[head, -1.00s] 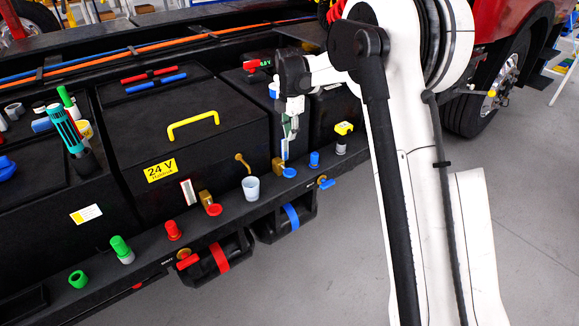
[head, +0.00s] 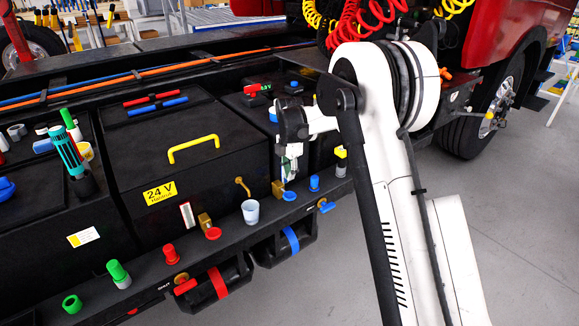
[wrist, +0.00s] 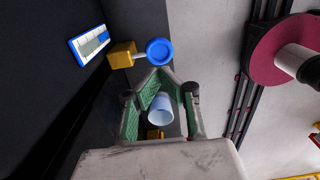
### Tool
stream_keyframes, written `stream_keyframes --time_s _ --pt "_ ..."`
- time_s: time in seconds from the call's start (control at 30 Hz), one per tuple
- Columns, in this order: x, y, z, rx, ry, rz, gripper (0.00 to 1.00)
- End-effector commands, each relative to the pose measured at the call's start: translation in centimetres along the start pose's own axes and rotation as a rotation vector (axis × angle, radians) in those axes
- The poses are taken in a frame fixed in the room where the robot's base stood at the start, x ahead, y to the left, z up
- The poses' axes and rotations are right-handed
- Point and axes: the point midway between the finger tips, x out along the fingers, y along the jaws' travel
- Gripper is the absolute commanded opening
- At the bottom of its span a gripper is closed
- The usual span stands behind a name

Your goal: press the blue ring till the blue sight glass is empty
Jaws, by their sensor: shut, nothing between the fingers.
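The blue ring (wrist: 159,51) is a round blue disc on a short stem from a brass block (wrist: 121,54). It also shows on the ledge in the head view (head: 289,196). The blue sight glass (wrist: 88,45) is a blue-framed white plate beside the brass block, with a grey-blue area inside; its exact level is hard to read. In the head view my gripper hides it. My gripper (wrist: 152,73) is shut and empty, its green-padded fingertips just below the ring in the wrist picture. In the head view my gripper (head: 285,178) hangs right above the ring; contact cannot be told.
A white cup (head: 250,211) stands on the ledge left of the ring. A red ring (head: 213,234) with its brass block is further left. A blue cap (head: 314,183) stands close to the right. The black battery box (head: 190,130) is behind.

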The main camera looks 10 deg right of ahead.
Motion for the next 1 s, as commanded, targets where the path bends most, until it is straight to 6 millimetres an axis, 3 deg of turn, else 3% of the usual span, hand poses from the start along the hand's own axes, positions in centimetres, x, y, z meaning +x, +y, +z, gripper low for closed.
stream_keyframes --time_s 0.2,0.4,1.0 --pt "4.1 0.0 0.0 0.0 0.0 0.0 0.0" --pt "6.5 0.0 0.0 0.0 0.0 0.0 0.0" --pt "7.5 -0.2 0.5 0.007 0.0 0.009 0.0"
